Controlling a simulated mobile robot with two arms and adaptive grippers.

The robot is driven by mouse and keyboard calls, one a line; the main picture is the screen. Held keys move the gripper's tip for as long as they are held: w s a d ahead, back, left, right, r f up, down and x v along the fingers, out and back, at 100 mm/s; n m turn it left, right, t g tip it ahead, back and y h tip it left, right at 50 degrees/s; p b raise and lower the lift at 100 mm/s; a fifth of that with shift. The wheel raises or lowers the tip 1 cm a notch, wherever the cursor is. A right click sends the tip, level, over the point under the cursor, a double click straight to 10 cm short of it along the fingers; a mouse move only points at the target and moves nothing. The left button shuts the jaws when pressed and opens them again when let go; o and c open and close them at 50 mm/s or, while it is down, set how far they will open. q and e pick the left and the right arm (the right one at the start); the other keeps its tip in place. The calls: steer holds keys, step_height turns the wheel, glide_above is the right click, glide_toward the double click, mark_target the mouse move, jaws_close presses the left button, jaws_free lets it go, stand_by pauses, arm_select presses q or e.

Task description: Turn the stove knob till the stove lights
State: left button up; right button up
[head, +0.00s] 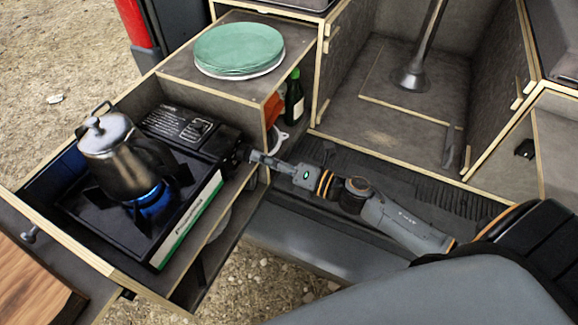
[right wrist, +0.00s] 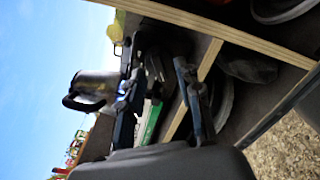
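The black camping stove (head: 120,225) sits in the pulled-out drawer, with a green and white strip along its front side. A blue flame (head: 152,195) burns under the metal kettle (head: 118,158), so the stove is lit. The kettle also shows in the right wrist view (right wrist: 95,88). My right gripper (head: 238,154) is at the stove's right end, by the knob side. In the right wrist view its fingers (right wrist: 158,75) stand apart, with dark stove parts between and behind them. The knob itself is hard to make out. My left gripper is not in view.
A shelf with green plates (head: 240,48) stands behind the stove. A dark bottle with a green cap (head: 294,98) stands in the compartment beside my right gripper. Wooden drawer walls edge the stove. A wooden board (head: 30,280) lies at the lower left.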

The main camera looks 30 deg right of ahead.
steer(key=v, duration=1)
steer(key=shift+s+d, duration=0.1)
steer(key=shift+s, duration=0.05)
stand_by(0.8)
stand_by(1.8)
